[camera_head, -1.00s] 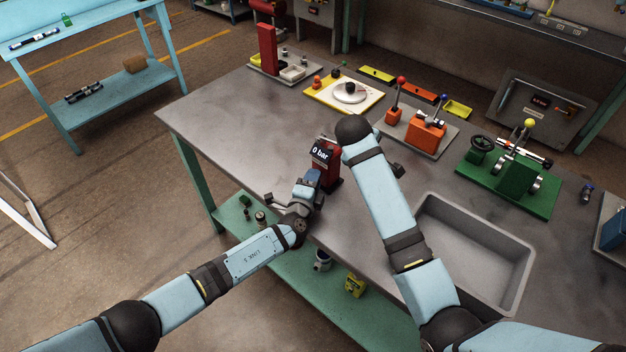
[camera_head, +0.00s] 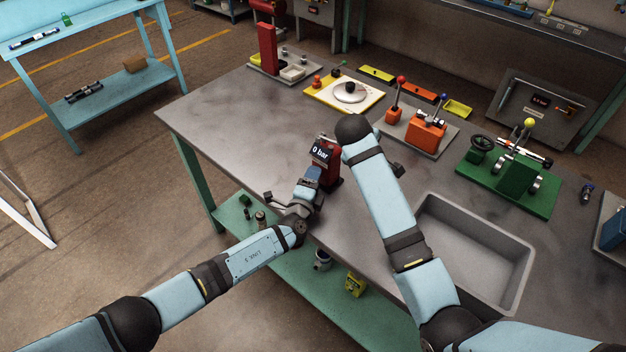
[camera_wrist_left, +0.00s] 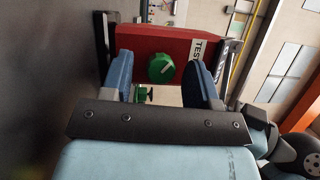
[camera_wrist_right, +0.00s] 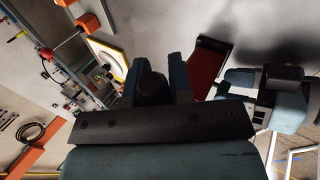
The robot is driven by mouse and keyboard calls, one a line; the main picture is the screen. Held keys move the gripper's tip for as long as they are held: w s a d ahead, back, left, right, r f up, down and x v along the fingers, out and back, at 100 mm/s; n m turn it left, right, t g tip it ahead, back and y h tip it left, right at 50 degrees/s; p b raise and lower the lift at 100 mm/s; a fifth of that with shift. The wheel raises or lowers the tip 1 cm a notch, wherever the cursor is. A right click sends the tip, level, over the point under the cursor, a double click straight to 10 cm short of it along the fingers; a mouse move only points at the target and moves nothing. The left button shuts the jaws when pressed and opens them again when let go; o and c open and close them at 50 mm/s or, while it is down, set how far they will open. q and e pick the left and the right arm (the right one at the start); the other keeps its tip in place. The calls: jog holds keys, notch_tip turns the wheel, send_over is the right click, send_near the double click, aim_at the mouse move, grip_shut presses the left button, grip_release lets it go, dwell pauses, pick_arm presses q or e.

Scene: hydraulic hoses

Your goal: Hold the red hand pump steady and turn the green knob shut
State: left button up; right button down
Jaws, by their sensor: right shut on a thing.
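The red hand pump (camera_head: 325,170) stands on the grey bench near its front left edge, with a display reading "0 bar". In the left wrist view the red pump body (camera_wrist_left: 135,46) has a "TEST" label and the green knob (camera_wrist_left: 161,68) on its face. My left gripper (camera_wrist_left: 163,84) is open, with its fingers on either side of the knob and gaps visible. My right gripper (camera_wrist_right: 158,78) is shut on a black rounded part (camera_wrist_right: 152,90), possibly the pump's handle. In the right wrist view the red pump body (camera_wrist_right: 207,66) is just to the right. My right arm hides this grip in the head view.
A sink (camera_head: 470,250) opens in the bench at right. Behind the pump are a white disc on a yellow-edged board (camera_head: 345,92), an orange lever unit (camera_head: 425,130) and a green wheel unit (camera_head: 515,172). The bench's left part is clear.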

pick_arm(q)
jog(key=v, duration=1.2)
jog(key=shift+r, duration=0.1)
jog(key=w+a+m+g+h, duration=0.35)
jog(key=m+h, duration=0.25)
jog(key=m, duration=0.8)
jog(key=shift+g, duration=0.35)
jog(key=x, duration=1.1)
jog(key=shift+w+a, duration=0.1)
jog(key=shift+w, duration=0.05)
jog(key=shift+c, duration=0.5)
